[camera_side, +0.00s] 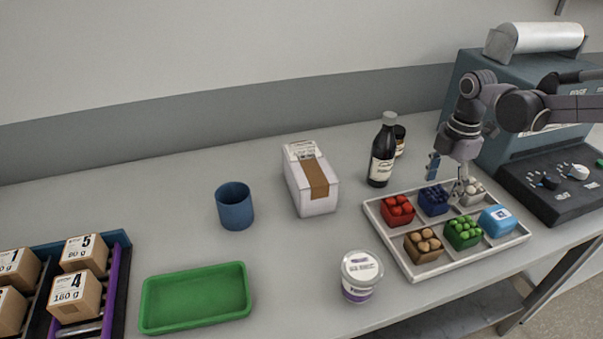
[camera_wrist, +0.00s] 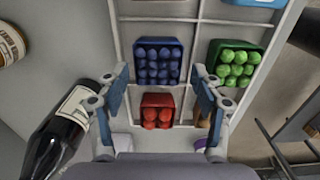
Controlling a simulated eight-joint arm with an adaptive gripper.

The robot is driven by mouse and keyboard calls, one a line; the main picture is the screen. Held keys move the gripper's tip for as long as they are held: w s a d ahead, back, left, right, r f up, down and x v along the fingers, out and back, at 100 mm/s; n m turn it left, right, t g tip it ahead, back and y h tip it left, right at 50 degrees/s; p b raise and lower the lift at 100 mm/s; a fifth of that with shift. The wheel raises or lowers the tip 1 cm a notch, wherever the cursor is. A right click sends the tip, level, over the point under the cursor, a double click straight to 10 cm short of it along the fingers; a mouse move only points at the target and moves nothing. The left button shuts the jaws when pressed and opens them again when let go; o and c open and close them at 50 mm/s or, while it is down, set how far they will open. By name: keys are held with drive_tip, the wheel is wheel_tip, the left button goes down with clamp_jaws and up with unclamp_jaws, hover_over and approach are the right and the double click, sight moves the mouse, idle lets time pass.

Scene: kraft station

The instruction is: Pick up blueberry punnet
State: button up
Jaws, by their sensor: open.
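The blueberry punnet (camera_side: 433,201), a dark blue box of round berries, sits in a compartment of the white divided tray (camera_side: 388,242). In the wrist view the blueberry punnet (camera_wrist: 158,62) lies upright, just beyond and between my fingertips. My gripper (camera_side: 448,180) is open and empty above the tray, close over the blueberry punnet in the side view. In the wrist view my gripper (camera_wrist: 160,76) has its two blue-padded fingers spread on either side, with the red punnet (camera_wrist: 158,111) showing between them. Whether a finger touches anything is unclear.
The tray also holds a green punnet (camera_side: 463,232), a brown punnet (camera_side: 424,246), a light blue box (camera_side: 497,221) and a pale punnet (camera_side: 474,193). A dark bottle (camera_side: 382,155) stands close behind the tray. A white tub (camera_side: 360,275) stands left of it.

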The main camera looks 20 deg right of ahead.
sight(437, 194)
drive_tip(key=shift+w+a+f, duration=0.15)
drive_tip(key=shift+f, duration=2.2)
drive_tip(key=shift+c, duration=0.3)
drive_tip(key=c, duration=0.9)
drive_tip(key=shift+r, duration=0.1)
